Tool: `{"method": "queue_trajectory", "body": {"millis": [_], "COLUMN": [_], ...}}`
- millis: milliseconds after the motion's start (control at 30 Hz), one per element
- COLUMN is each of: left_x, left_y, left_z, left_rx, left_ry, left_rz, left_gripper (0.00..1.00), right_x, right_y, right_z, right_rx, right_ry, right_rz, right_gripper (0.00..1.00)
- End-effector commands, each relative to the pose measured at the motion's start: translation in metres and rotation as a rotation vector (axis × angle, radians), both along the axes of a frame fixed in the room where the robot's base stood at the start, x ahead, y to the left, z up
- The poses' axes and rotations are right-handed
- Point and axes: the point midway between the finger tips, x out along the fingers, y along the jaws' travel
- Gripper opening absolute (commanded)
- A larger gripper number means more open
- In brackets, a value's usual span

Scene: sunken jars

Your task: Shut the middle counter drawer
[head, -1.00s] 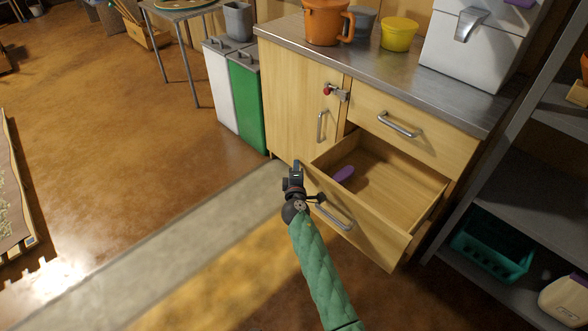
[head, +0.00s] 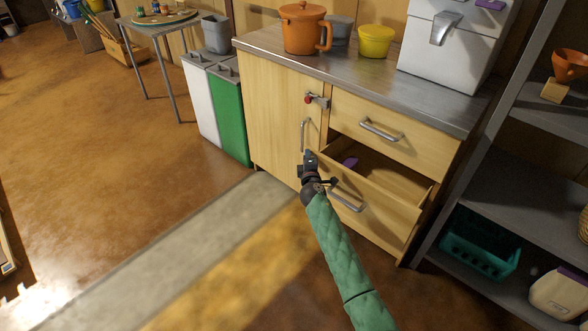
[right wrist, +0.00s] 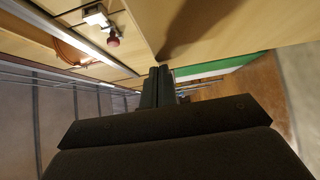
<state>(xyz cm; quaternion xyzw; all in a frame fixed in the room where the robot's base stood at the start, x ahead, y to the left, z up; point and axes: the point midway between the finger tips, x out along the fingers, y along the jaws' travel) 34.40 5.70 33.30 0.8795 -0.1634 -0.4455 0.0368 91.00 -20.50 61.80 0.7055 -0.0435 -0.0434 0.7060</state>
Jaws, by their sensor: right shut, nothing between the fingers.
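The middle counter drawer (head: 379,213) stands partly open below a shut top drawer (head: 395,138) in the wooden counter. Its front has a metal bar handle (head: 346,201). A purple object (head: 350,162) lies inside it. My right gripper (head: 309,156) is shut and empty at the left end of the drawer front, near its top edge. I cannot tell whether it touches the drawer. In the right wrist view the shut fingers (right wrist: 158,75) point along pale wooden panels. My left gripper is not in view.
A cupboard door (head: 275,120) with a handle and a red-knobbed latch (head: 310,99) is left of the drawers. A green bin (head: 230,115) stands further left. A grey shelf rack (head: 480,190) with a teal basket (head: 480,244) stands close on the right. Open floor lies to the left.

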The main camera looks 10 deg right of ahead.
Motion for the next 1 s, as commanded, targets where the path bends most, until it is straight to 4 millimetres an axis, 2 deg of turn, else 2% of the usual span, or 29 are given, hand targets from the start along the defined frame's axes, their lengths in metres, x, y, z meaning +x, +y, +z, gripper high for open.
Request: {"method": "queue_trajectory", "body": {"millis": [33, 133, 433, 700, 1000], "left_x": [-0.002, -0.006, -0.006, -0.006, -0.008], "left_y": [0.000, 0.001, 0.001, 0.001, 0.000], "left_z": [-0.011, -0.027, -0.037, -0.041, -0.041], "left_rx": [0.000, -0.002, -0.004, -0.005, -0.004], "left_ry": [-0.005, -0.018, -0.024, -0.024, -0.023], "left_rz": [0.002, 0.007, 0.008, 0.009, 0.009], "left_gripper": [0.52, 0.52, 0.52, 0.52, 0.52], "right_x": [0.010, 0.025, 0.060, 0.074, 0.075], "right_y": [-0.012, -0.032, -0.078, -0.094, -0.096], "right_z": [-0.001, -0.001, -0.002, -0.001, 0.000], "right_rx": [-0.001, -0.001, -0.001, 0.001, 0.001], "right_ry": [-0.001, -0.001, 0.000, 0.001, 0.001], "right_rz": [-0.002, -0.002, -0.001, 0.000, 0.000], "right_gripper": [0.00, 0.00, 0.00, 0.00, 0.00]}}
